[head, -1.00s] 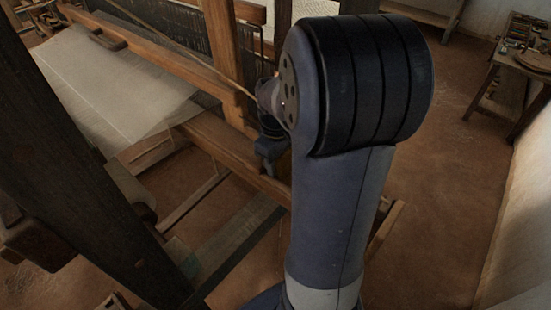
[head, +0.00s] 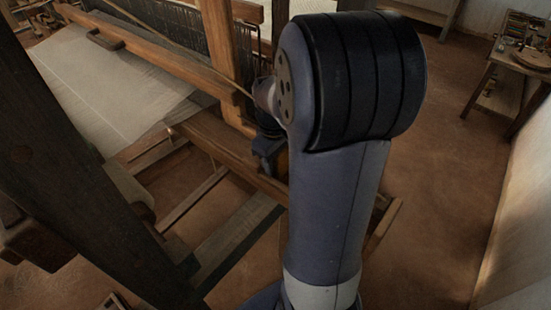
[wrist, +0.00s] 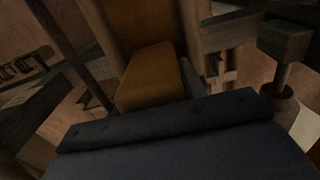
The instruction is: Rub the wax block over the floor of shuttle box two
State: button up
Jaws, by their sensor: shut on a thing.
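The wax block (wrist: 150,78) is an amber-brown block in the wrist view, just beyond the dark body of my gripper. My gripper is shut on it, though the fingers are dim and hard to make out. In the head view my gripper (head: 269,158) is low beside the loom's wooden beam (head: 215,145), near its right end and partly behind my arm. The wax block cannot be made out in the head view. I cannot clearly pick out shuttle box two or its floor, or tell whether the block touches it.
Off-white cloth (head: 105,85) stretches across the loom at left. A dark post (head: 75,170) stands close in the left foreground. An upright wooden post (head: 222,50) rises near my gripper. A bench with tools (head: 515,60) stands at far right. The earth floor between is clear.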

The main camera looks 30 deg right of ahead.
jog(key=shift+w+a, duration=0.2)
jog(key=shift+w, duration=0.35)
notch_tip(320, 180, up, 8)
jog(key=p, duration=0.5)
jog(key=shift+f, duration=0.1)
jog(key=shift+r, duration=1.15)
jog(key=shift+s, duration=0.1)
